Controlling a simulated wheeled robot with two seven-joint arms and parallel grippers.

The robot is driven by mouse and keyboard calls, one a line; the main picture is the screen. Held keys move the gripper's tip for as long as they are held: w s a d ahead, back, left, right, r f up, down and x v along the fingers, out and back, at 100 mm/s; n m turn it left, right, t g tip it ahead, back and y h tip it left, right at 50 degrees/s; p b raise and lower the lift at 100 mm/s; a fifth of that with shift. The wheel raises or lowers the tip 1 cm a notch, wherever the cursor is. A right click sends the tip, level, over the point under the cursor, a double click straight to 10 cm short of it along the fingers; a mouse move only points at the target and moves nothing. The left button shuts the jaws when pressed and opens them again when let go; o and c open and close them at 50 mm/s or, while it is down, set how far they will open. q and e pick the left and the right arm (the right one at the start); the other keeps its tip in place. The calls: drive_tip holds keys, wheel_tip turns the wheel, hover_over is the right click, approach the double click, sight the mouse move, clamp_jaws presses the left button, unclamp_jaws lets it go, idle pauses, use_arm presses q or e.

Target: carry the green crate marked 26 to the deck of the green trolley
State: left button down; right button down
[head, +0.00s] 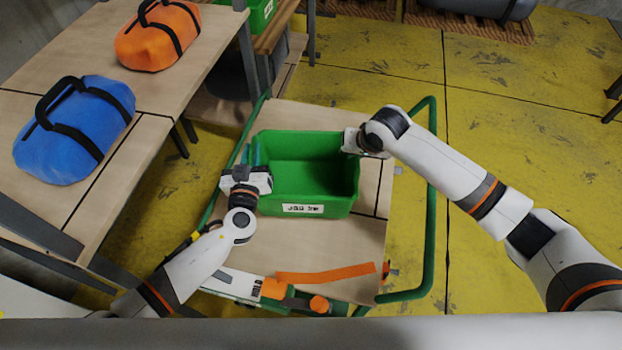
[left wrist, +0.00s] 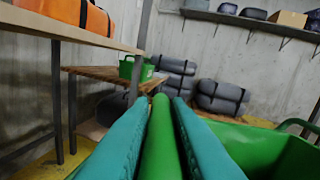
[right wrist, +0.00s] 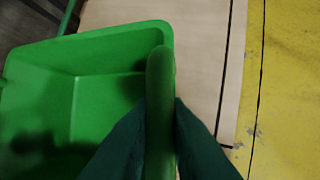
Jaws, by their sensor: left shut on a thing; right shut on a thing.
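The green crate (head: 308,192) is empty, with a white label on its front wall; the label's marking is too blurred to read surely. It is over the wooden deck (head: 345,240) of the green trolley; I cannot tell whether it rests on it or hangs just above. My left gripper (head: 257,158) is shut on the crate's left wall, whose rim (left wrist: 160,145) shows between the teal fingers in the left wrist view. My right gripper (head: 351,142) is shut on the right wall, whose rim (right wrist: 160,100) shows between dark fingers in the right wrist view.
A table at left holds a blue bag (head: 75,135) and an orange bag (head: 158,38). Another green crate (head: 262,14) stands at the back. Yellow floor (head: 520,150) is open at right.

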use_arm(q)
drive_tip(key=shift+w+a, duration=0.1)
drive_tip(key=shift+a, duration=0.1)
use_arm(e)
drive_tip(key=shift+f, duration=0.2)
